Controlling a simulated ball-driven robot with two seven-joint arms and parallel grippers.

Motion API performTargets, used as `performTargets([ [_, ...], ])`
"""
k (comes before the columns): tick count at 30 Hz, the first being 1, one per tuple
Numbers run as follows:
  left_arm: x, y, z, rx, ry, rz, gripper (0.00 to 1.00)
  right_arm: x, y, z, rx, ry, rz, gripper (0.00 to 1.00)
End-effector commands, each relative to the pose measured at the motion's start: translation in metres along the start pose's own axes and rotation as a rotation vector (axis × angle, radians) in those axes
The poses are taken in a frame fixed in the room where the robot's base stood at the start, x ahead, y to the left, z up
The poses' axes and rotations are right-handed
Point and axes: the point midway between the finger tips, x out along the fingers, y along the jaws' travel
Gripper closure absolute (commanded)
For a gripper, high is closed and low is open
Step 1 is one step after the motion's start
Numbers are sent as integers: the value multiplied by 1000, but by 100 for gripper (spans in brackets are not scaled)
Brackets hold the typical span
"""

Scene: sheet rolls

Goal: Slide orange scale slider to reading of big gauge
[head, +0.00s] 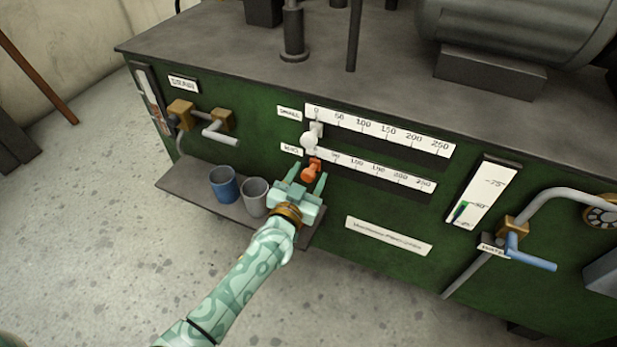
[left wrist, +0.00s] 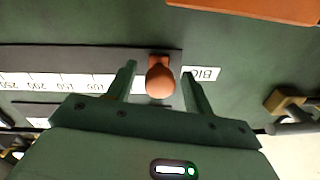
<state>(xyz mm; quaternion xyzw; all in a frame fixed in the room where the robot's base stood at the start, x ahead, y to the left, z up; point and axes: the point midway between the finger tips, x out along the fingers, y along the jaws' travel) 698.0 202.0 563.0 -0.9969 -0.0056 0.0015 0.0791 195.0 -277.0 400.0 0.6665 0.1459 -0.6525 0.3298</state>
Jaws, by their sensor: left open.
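The orange scale slider (head: 311,172) sits at the left end of the lower scale strip (head: 375,170), labelled BIG (head: 291,150), on the green machine front. The strip's numbers run to 250; its left-end mark is hidden. My left gripper (head: 309,176) is open, with one finger on each side of the orange knob. In the left wrist view the knob (left wrist: 159,80) lies between the fingers of this gripper (left wrist: 158,72), with gaps visible beside it. No dial identifiable as the big gauge shows. My right gripper is not in view.
A white slider (head: 310,138) sits at the left of the upper scale strip (head: 380,130). A blue cup (head: 224,185) and a grey cup (head: 256,198) stand on a low shelf (head: 185,190). A vertical level gauge (head: 485,190) and a blue-handled valve (head: 525,252) are at the right.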

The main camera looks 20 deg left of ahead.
Motion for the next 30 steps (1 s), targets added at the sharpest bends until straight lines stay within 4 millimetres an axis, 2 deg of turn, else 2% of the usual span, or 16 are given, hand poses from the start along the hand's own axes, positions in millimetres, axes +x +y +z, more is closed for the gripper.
performTargets([
  [5,0,0,-1,0,1,0,48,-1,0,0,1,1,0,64],
  [6,0,0,-1,0,1,0,51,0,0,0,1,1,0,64],
  [11,0,0,-1,0,1,0,95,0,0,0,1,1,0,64],
  [12,0,0,-1,0,1,-1,100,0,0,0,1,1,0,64],
  [16,0,5,-3,-1,1,0,100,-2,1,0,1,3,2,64],
  [19,0,22,-6,-4,1,-1,100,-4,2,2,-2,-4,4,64],
  [24,-2,45,-10,-3,1,0,100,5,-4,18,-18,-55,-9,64],
  [30,-2,48,-9,-1,2,1,100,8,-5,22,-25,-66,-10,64],
])
